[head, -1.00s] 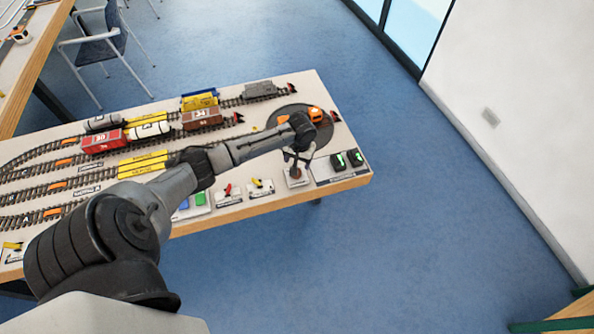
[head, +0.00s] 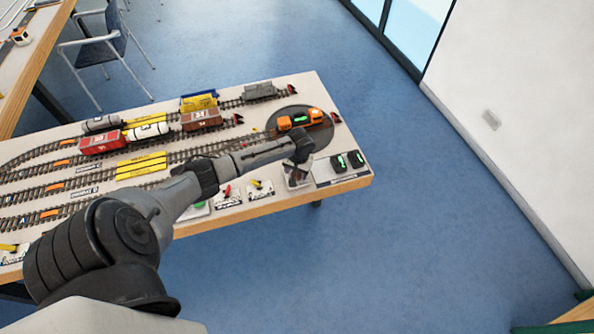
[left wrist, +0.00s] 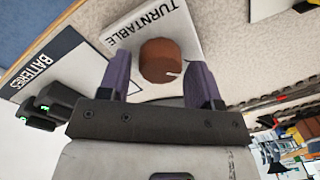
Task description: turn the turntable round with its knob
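The turntable (head: 322,138) is a dark round disc at the right end of the table in the head view. An orange locomotive (head: 300,120) stands on it. The brown round knob (left wrist: 158,62) sits on a white plate labelled TURNTABLE (left wrist: 178,18) in the left wrist view. My left gripper (left wrist: 160,66) is open, with its two dark purple fingers on either side of the knob. Gaps show beside the knob, and I see no firm contact. In the head view my left gripper (head: 297,176) is over the knob's plate and largely hides the knob. My right gripper is not in view.
A BATTERIES plate with dark batteries (head: 347,160) lies right of the knob. Small switch plates (head: 260,188) line the front edge to the left. Tracks with red (head: 103,142) and brown wagons (head: 202,119) fill the table's middle. Blue floor is free at the right.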

